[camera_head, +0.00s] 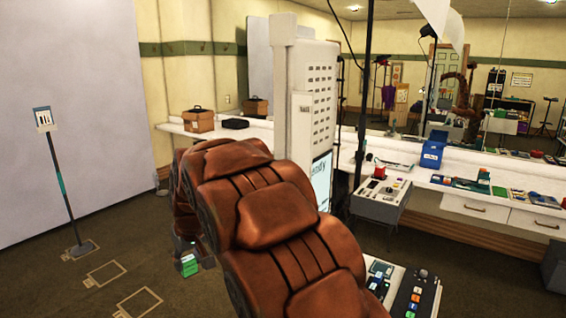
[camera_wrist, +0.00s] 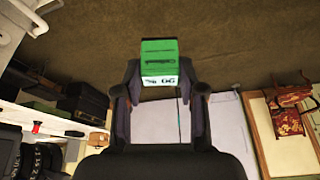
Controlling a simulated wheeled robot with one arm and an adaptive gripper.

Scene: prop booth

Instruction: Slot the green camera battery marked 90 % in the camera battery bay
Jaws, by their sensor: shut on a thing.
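The green battery (camera_wrist: 159,50) shows in the wrist view with an upside-down "90 %" label on its near face. My gripper (camera_wrist: 163,90) is shut on it, one dark finger on each side. In the head view the green battery (camera_head: 189,266) hangs over the carpet, left of my brown arm. My gripper (camera_head: 188,247) there is mostly hidden behind the arm. I cannot make out the camera battery bay for certain in either view.
A console with coloured buttons (camera_head: 415,297) and a dark unit with greenish parts (camera_head: 379,275) stand at the lower right, partly behind my arm. A grey control box (camera_head: 381,198) stands before the long white counter (camera_head: 460,180). Carpet at left is mostly open, with a standing pole (camera_head: 62,190).

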